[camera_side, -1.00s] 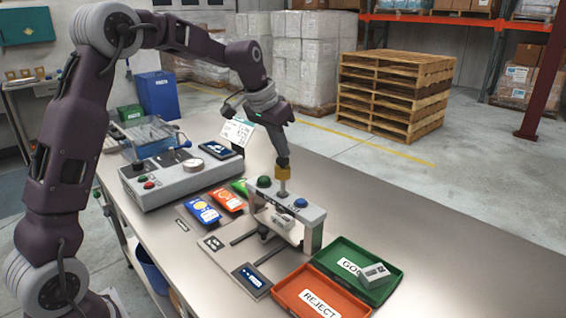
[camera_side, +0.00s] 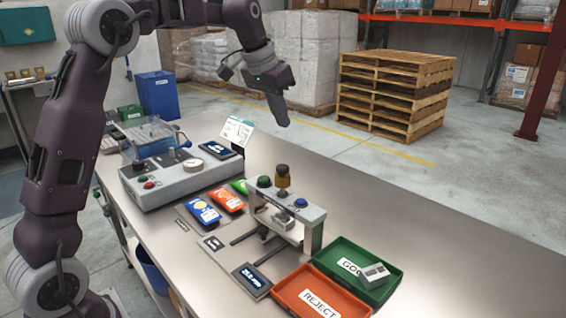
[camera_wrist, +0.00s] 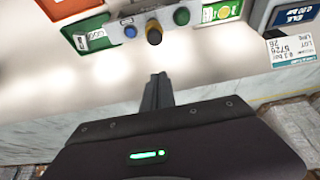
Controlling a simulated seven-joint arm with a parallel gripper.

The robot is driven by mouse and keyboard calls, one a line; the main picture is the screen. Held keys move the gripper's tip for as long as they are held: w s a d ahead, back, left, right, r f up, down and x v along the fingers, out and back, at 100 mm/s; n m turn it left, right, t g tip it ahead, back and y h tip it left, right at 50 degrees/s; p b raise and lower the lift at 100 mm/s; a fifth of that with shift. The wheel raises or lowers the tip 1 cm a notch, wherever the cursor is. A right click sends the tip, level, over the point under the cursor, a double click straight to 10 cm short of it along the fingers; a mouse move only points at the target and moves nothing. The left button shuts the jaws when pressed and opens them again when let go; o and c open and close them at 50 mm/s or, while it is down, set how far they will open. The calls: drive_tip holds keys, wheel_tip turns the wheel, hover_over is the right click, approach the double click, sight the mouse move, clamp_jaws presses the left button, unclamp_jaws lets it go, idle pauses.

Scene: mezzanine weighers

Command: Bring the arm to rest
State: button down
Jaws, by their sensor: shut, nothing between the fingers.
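My gripper (camera_side: 279,108) is shut and empty. It hangs in the air above the far edge of the steel bench, clear of everything on it. In the wrist view its closed fingers (camera_wrist: 157,88) point toward the bench. Below it to the right in the side view stands the grey gauge frame (camera_side: 298,212) with a green button, a blue button and a brass-coloured knob with a dark top (camera_side: 283,180). The knob also shows in the wrist view (camera_wrist: 154,34), apart from my fingers.
Coloured packets (camera_side: 203,211) and a weigher with a clear cover (camera_side: 165,180) stand left. The bench's right side is bare.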

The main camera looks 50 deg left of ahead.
idle(0.3)
drive_tip(key=s+d+r, duration=0.1)
drive_tip(key=s+d, duration=0.4)
drive_tip(key=s, duration=0.7)
drive_tip(key=s+d+r, duration=0.1)
drive_tip(key=s+d, duration=0.4)
drive_tip(key=s, duration=0.7)
drive_tip(key=s+d+f+t, duration=0.1)
drive_tip(key=s+f, duration=0.6)
drive_tip(key=s, duration=0.4)
drive_tip(key=shift+s+d+f, duration=0.15)
drive_tip(key=shift+s+d, duration=0.05)
drive_tip(key=shift+d, duration=0.1)
idle(3.1)
